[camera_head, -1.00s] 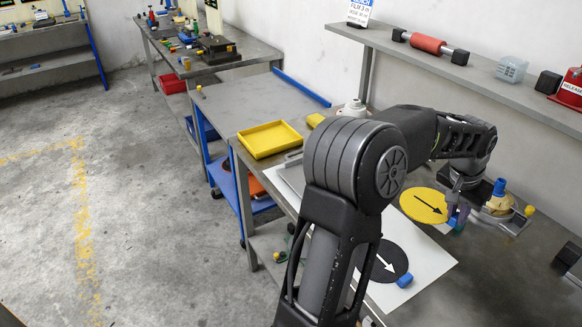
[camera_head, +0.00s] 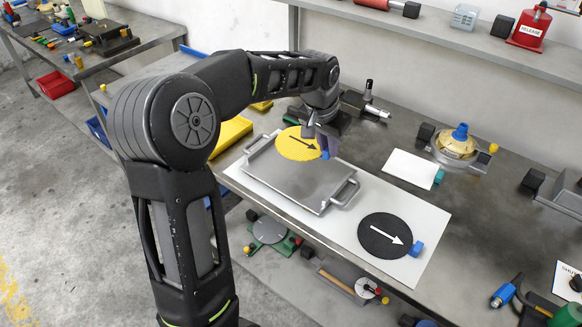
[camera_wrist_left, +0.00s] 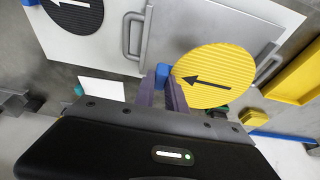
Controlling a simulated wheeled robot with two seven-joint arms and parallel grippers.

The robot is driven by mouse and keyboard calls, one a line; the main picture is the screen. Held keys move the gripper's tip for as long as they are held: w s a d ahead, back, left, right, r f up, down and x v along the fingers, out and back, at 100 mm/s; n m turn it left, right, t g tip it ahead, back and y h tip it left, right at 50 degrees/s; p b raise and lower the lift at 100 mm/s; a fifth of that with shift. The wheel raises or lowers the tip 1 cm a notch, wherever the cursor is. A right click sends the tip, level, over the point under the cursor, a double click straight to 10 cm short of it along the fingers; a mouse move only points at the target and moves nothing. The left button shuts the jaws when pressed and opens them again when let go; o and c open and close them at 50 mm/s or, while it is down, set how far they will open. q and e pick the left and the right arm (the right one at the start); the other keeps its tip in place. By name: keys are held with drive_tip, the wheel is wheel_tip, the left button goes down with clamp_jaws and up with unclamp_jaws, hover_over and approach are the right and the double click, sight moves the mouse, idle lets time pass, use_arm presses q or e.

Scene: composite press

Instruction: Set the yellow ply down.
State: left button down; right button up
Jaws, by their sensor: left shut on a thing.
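The yellow ply (camera_head: 297,143) is a round disc with a black arrow and a blue tab (camera_head: 325,154). My left gripper (camera_head: 322,143) is shut on that tab at the disc's edge. The ply is over the far part of a grey metal plate (camera_head: 310,182) with handles at its ends. In the left wrist view, the ply (camera_wrist_left: 214,70) overlaps the plate, and the fingers (camera_wrist_left: 165,92) pinch the tab (camera_wrist_left: 162,70). I cannot tell whether the ply touches the plate. My right gripper is not in view.
A black ply (camera_head: 385,232) with a white arrow and blue tab lies on the white sheet (camera_head: 430,222) right of the plate. A small white card (camera_head: 411,168) lies bare before a yellow-domed device (camera_head: 460,142). A yellow tray (camera_head: 230,135) is at the left.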

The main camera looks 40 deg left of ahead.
use_arm(q)
drive_tip(key=shift+a+f, duration=0.1)
drive_tip(key=shift+f, duration=0.15)
drive_tip(key=p, duration=0.1)
hover_over(326, 182)
drive_tip(key=s, duration=0.1)
wheel_tip(326, 182, down, 6)
drive_tip(key=shift+s+r, duration=0.1)
drive_tip(key=shift+f+p, duration=0.45)
drive_tip(key=shift+f, duration=1.45)
drive_tip(key=c, duration=1.8)
unclamp_jaws()
drive_tip(key=shift+f, duration=0.15)
drive_tip(key=shift+c, duration=0.2)
drive_tip(key=o, duration=0.5)
drive_tip(key=shift+c, duration=0.2)
